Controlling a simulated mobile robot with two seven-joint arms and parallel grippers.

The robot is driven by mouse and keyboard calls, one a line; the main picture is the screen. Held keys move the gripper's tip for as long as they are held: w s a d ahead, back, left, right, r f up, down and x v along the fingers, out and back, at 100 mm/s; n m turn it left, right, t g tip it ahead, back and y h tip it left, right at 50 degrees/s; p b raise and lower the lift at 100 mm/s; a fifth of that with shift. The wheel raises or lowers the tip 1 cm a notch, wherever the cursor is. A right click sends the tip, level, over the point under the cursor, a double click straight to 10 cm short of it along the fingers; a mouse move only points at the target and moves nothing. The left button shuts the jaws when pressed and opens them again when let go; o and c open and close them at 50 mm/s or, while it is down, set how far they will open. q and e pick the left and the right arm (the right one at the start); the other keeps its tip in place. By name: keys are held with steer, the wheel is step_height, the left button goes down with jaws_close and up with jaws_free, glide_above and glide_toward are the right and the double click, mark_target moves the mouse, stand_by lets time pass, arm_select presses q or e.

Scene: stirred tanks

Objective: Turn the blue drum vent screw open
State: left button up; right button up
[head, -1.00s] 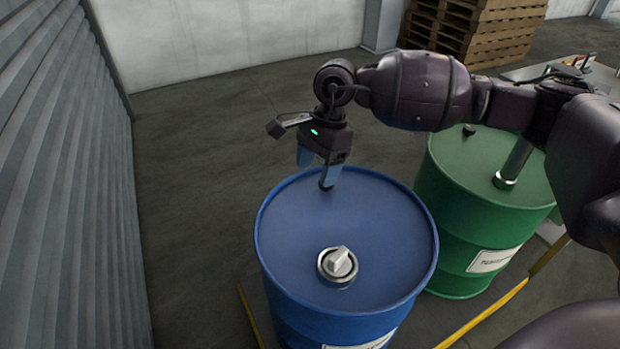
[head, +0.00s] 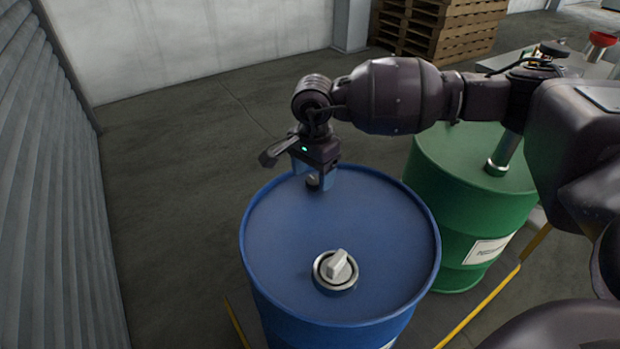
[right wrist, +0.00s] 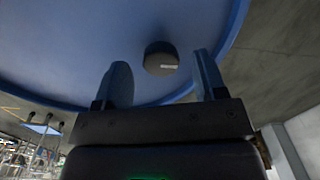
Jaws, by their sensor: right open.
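The blue drum (head: 285,225) stands upright in the foreground of the head view. A small dark cap, which looks like the vent screw (head: 313,182), sits on its lid near the far rim. In the right wrist view the vent screw (right wrist: 160,56) is a dark round knob with a short pale mark on it. My right gripper (head: 313,174) points down over it, open, with one blue finger on each side. In the wrist view the right gripper (right wrist: 160,72) shows gaps between both fingers and the screw. My left gripper is out of view.
A larger silver fitting with a white knob (head: 337,266) sits on the near part of the blue lid. A green drum (head: 455,185) with a metal pipe (head: 506,150) stands to the right, under my arm. Pallets (head: 440,28) are stacked behind. Floor at left is clear.

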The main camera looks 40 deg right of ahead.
steer(key=shift+f, duration=0.75)
steer(key=shift+c, duration=0.2)
steer(key=c, duration=0.9)
